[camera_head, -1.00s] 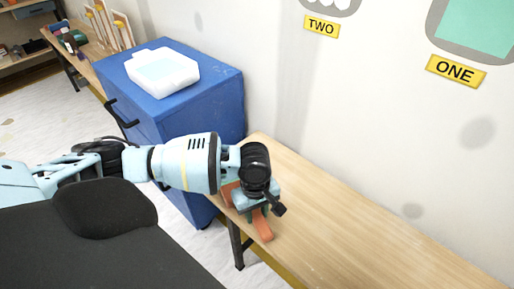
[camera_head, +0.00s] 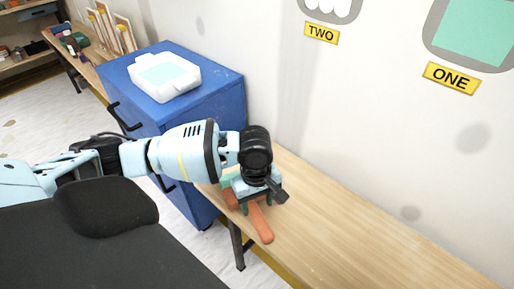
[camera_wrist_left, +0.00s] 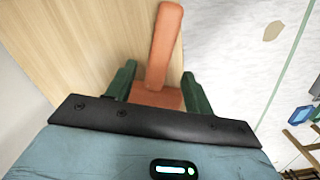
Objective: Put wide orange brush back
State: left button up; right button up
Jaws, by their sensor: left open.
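The orange brush (camera_head: 262,226) lies on the wooden bench near its left end, with its handle pointing toward the front edge. In the left wrist view, the brush (camera_wrist_left: 165,45) shows a long handle and a wider part near the gripper. My left gripper (camera_head: 258,200) is over the brush, pointing down. In the left wrist view its two green fingers (camera_wrist_left: 157,80) are apart, one on each side of the brush's wide part. Whether they touch it cannot be told. The gripper hides part of the brush in the head view. My right gripper is not in view.
The wooden bench (camera_head: 350,220) is clear to the right of the brush. A blue cabinet (camera_head: 222,105) with a white container (camera_head: 165,75) on top stands at the bench's left end. The wall behind has yellow signs, TWO (camera_head: 321,33) and ONE (camera_head: 451,78).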

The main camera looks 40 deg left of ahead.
pick_arm(q)
notch_tip(320, 180, up, 6)
jog(key=p, duration=0.1)
jog(key=shift+a+r, duration=0.2)
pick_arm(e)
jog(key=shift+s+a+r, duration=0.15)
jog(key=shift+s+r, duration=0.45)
pick_arm(q)
jog(key=shift+w, duration=0.1)
